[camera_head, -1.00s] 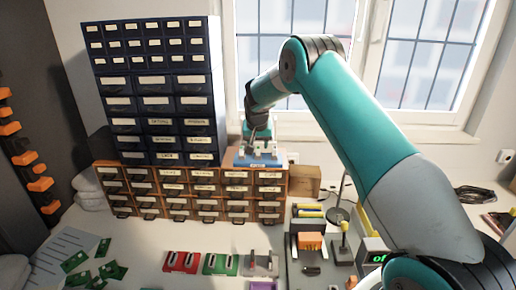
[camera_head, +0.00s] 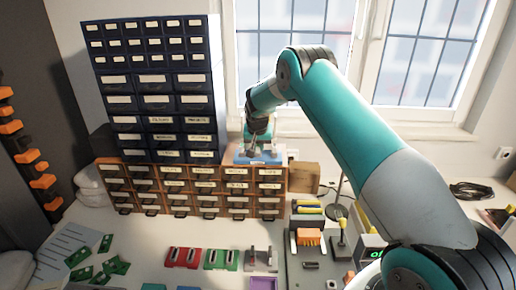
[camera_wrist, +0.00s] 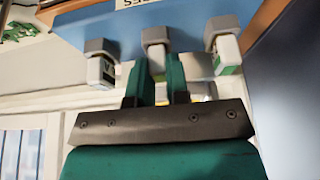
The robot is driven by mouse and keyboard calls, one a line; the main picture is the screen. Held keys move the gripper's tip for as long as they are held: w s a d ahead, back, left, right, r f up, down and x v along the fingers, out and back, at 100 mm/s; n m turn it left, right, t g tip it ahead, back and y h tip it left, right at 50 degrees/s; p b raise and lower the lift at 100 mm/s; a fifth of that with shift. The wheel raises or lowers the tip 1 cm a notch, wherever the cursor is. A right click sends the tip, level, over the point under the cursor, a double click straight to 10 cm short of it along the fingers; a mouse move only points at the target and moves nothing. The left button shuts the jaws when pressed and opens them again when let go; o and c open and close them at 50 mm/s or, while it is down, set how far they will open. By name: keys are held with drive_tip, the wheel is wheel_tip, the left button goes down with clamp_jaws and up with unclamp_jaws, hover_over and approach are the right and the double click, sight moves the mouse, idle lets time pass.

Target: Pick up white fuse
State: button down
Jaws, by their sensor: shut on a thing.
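A blue fuse holder (camera_head: 262,158) stands on top of the brown drawer unit; it also shows in the wrist view (camera_wrist: 185,22). In the head view my gripper (camera_head: 258,141) is small, above the holder.
A tall dark blue drawer cabinet (camera_head: 158,90) stands close at the left, on the brown drawer unit (camera_head: 196,188). A cardboard box (camera_head: 304,177) and the window are at the right. Red (camera_head: 184,258) and green (camera_head: 221,260) holders lie on the bench below.

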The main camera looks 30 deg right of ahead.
sight(258, 146)
drive_tip(key=shift+r, duration=0.15)
wheel_tip(258, 146, up, 20)
drive_tip(key=b, duration=0.4)
drive_tip(key=shift+b, duration=0.4)
